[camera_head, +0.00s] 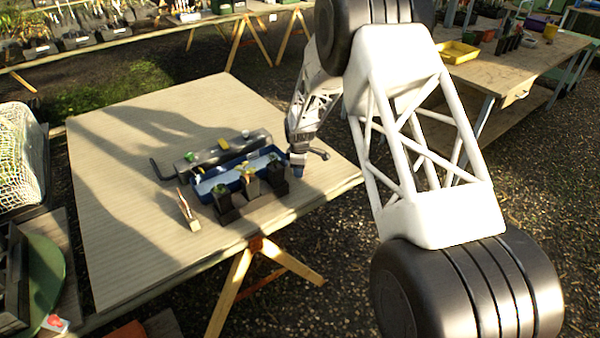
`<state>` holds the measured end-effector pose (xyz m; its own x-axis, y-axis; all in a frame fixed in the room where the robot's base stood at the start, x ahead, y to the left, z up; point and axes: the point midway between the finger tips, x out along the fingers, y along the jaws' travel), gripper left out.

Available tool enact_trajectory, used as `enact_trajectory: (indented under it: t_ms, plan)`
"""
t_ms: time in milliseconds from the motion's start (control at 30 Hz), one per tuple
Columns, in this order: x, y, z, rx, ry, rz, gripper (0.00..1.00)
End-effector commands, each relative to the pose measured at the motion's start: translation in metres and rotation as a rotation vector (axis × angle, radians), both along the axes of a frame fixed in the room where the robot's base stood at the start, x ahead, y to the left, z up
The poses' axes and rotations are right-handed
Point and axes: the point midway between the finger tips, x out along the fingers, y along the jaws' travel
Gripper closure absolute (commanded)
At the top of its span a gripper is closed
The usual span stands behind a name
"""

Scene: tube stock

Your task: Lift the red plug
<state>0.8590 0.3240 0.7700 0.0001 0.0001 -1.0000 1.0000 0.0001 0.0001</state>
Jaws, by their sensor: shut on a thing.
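My gripper (298,168) points down over the right part of the table, just right of the blue tray. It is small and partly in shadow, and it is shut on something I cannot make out. I cannot pick out a red plug; it may be hidden at the fingers or too small to tell. The blue tray (206,188) lies near the table's front right. Black pots (226,209) stand along its front side, some with green in them.
A dark grey tray (190,166) with a bent handle lies behind the blue tray. The wooden table (120,200) is clear at left and back. A yellow tray (457,52) sits on another bench.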

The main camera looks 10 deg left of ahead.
Motion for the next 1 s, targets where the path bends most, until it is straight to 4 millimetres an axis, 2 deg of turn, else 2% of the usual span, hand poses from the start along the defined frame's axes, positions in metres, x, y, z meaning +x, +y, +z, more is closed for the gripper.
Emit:
enact_trajectory:
  t_ms: [367,667,1000]
  plan:
    - [0.000,0.000,0.006,0.000,-0.001,0.000,0.94]
    - [0.001,0.000,0.038,0.001,-0.003,0.000,0.94]
    - [-0.044,-0.017,0.040,0.000,0.001,0.000,0.94]
